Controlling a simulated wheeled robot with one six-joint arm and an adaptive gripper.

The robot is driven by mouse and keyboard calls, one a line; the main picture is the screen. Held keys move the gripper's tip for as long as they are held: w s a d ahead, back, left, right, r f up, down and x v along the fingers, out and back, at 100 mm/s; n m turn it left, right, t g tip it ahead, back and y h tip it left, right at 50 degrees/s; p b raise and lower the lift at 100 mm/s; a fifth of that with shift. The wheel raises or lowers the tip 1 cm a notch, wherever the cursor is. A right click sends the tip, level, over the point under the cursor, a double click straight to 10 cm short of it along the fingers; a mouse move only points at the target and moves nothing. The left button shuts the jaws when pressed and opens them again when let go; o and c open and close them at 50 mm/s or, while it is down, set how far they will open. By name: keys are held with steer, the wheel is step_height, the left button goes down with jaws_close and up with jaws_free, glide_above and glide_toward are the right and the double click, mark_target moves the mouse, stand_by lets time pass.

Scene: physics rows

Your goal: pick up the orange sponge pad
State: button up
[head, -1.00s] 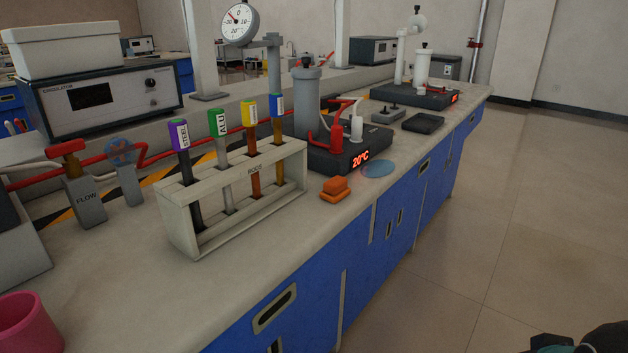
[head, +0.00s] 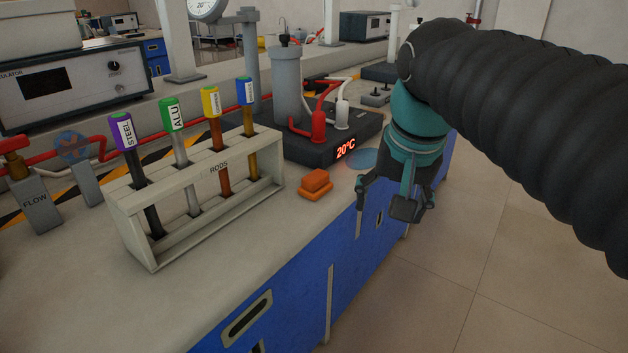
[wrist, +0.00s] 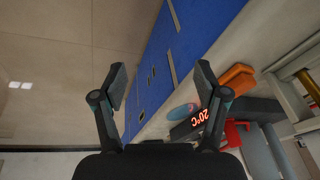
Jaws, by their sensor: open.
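The orange sponge pad (head: 316,184) lies on the bench top near its front edge, between the rod rack and the dark heater unit. It looks like two stacked orange blocks. My gripper (head: 382,208) is open and empty, to the right of the pad and apart from it, out past the bench's front edge. In the wrist view the orange sponge pad (wrist: 236,78) is at the right, outside the spread fingers of my gripper (wrist: 160,85).
The rod rack (head: 160,229) with coloured-top rods stands left of the pad. The heater unit (head: 318,146) reading 20°C, with red and white hoses, stands behind it. A blue disc (head: 362,159) lies to the right.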

steer(key=w+a+r+m+g, duration=0.2)
steer(key=w+a+r, duration=0.3)
steer(key=w+r, duration=0.2)
step_height(320, 180, up, 4)
steer(key=m+g, duration=0.1)
steer(key=m, duration=0.2)
glide_above(315, 175)
steer(key=f+b, duration=0.1)
steer(key=f, duration=0.3)
steer(key=f+b, duration=0.2)
steer(key=f, duration=0.2)
steer(key=shift+w+d+f, duration=0.1)
steer(key=shift+d+f, duration=0.05)
steer(key=shift+d, duration=0.05)
steer(key=shift+a+f+b, duration=0.2)
steer(key=shift+f+b, duration=0.45)
steer(key=shift+f, duration=2)
steer(key=c, duration=1.1)
